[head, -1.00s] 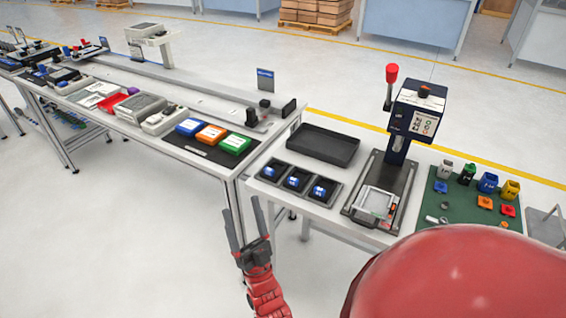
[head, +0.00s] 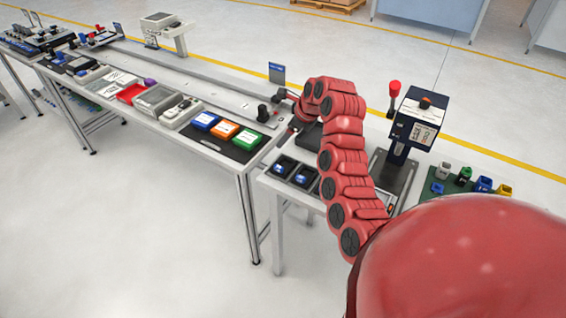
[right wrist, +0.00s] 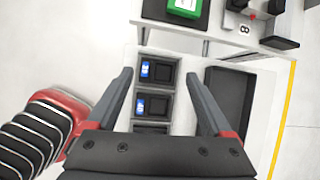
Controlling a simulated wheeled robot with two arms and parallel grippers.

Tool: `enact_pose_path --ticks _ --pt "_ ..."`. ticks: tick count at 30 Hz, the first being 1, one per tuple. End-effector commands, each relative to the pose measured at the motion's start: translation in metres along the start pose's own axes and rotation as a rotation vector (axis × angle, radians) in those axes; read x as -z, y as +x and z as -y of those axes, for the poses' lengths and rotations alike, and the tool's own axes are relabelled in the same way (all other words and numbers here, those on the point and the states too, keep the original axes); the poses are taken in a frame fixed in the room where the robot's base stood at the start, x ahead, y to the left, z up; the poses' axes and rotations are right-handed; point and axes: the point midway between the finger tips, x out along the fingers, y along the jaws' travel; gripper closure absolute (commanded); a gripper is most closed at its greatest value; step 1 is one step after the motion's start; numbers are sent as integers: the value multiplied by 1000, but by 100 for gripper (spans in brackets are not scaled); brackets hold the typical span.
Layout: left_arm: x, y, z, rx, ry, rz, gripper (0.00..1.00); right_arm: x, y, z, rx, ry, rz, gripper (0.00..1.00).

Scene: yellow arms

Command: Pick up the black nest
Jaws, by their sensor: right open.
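Small black nests with blue pieces in them stand in a row on the white table. In the head view two show clearly, one (head: 285,167) at the left and one (head: 303,180) beside it, partly behind my right arm. In the right wrist view three line up below the camera: the top one (right wrist: 168,70), the middle one (right wrist: 165,103) and a lower one (right wrist: 150,128) partly hidden by the gripper. My right gripper (right wrist: 162,90) is open and empty, its fingers on either side of the row. My left gripper is out of view.
A larger empty black tray (right wrist: 229,95) lies right of the row in the wrist view. In the head view a dark blue press (head: 413,125) stands to the right. Blue, orange and green boxes (head: 224,130) lie on the adjoining table.

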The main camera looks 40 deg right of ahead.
Motion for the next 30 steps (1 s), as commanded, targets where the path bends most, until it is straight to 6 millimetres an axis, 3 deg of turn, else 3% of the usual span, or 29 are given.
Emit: enact_pose_path --ticks 1,3,7,17,23,25,30 --pt "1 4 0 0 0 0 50 6 -14 -3 -29 33 -37 15" --pt "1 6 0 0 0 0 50 15 -23 -9 -62 69 -80 15" --pt "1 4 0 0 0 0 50 21 -22 -15 -87 96 -109 15" --pt "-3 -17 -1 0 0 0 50 28 24 -20 -86 96 -111 15" --pt "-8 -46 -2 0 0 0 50 32 52 -21 -82 94 -110 15" --pt "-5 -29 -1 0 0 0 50 30 59 -23 -90 99 -112 15" --pt "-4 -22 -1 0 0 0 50 34 85 -24 -89 98 -111 15"
